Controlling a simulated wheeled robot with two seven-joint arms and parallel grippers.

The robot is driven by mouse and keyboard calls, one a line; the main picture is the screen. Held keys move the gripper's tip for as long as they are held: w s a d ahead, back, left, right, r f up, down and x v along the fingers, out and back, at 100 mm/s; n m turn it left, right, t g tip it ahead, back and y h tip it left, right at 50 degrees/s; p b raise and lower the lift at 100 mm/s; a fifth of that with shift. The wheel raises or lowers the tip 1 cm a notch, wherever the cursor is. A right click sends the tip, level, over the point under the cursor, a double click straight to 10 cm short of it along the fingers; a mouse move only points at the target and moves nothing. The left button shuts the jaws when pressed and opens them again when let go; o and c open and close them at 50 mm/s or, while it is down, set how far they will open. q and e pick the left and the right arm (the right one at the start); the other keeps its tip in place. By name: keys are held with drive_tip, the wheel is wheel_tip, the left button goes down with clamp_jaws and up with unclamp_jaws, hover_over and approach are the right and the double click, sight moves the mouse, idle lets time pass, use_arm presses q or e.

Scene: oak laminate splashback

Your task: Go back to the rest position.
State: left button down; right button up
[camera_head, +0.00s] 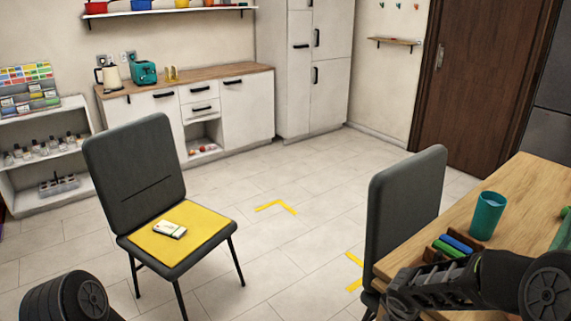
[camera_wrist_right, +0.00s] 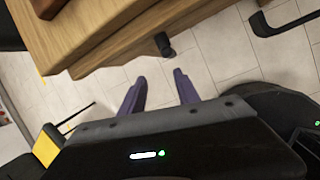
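In the right wrist view my right gripper (camera_wrist_right: 160,78) shows two purple fingers standing apart. Only floor tiles show between them, so it is open and empty. A wooden table edge and a dark fitting are just beyond the fingertips; touching cannot be seen. In the head view my right arm comes in at the lower right, in front of the wooden table (camera_head: 525,185), and its fingers are not clear there. A dark rounded part of my left arm shows at the bottom left; my left gripper is out of frame.
A grey chair (camera_head: 135,165) with a yellow seat holds a small white object (camera_head: 170,230). Another grey chair (camera_head: 405,195) stands against the table. On the table are a teal cup (camera_head: 487,215) and a tray with blue and green items (camera_head: 453,246).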

drive_tip(key=s+a+f+m+y+p, duration=0.1)
drive_tip(key=s+a+f+m+y, duration=0.3)
drive_tip(key=a+m, duration=0.55)
drive_tip(key=s+a+f+m+y+p, duration=0.1)
drive_tip(key=s+a+f+m+y, duration=0.1)
drive_tip(key=s+a+f+m, duration=0.55)
drive_tip(key=s+a+f+m+g, duration=0.1)
drive_tip(key=s+a+f+m, duration=0.1)
drive_tip(key=s, duration=0.4)
drive_tip(key=s+a+f+m+g, duration=0.1)
drive_tip(key=s+a+f+m, duration=0.1)
drive_tip(key=s+a+m, duration=0.2)
drive_tip(key=shift+s+f+m+g+y+p, duration=0.3)
drive_tip(key=shift+s+m+y+p, duration=0.1)
drive_tip(key=shift+s, duration=0.65)
drive_tip(key=shift+a, duration=0.1)
